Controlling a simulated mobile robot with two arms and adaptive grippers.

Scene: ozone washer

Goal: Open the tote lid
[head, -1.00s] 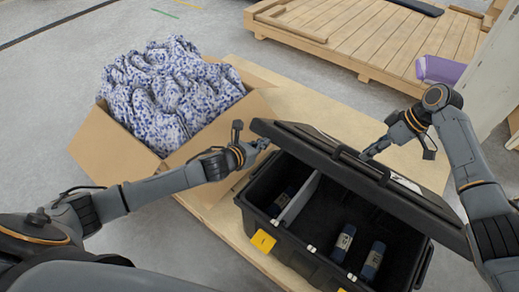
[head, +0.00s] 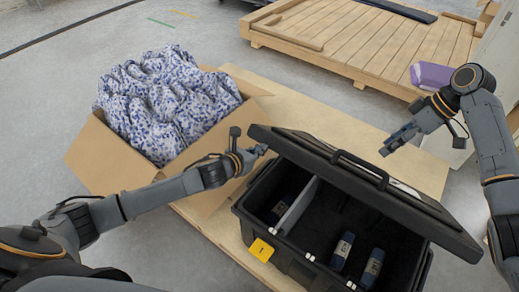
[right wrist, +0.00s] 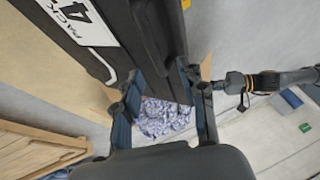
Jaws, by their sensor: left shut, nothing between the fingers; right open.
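The black tote (head: 290,255) stands on the wooden board with its lid (head: 365,190) raised and tilted, open toward the front. Inside are a divider (head: 297,205) and several dark cylinders, such as one at the front right (head: 373,266). My left gripper (head: 262,149) is shut, beside the lid's left end; I cannot tell whether it touches. My right gripper (head: 388,150) is open and empty, behind the lid and apart from it in the head view. In the right wrist view the lid's top with its white label (right wrist: 77,20) is close to the open fingers (right wrist: 165,103).
A cardboard box (head: 115,155) full of blue-and-white cloth (head: 165,100) stands left of the tote. The board (head: 330,125) behind the tote is bare.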

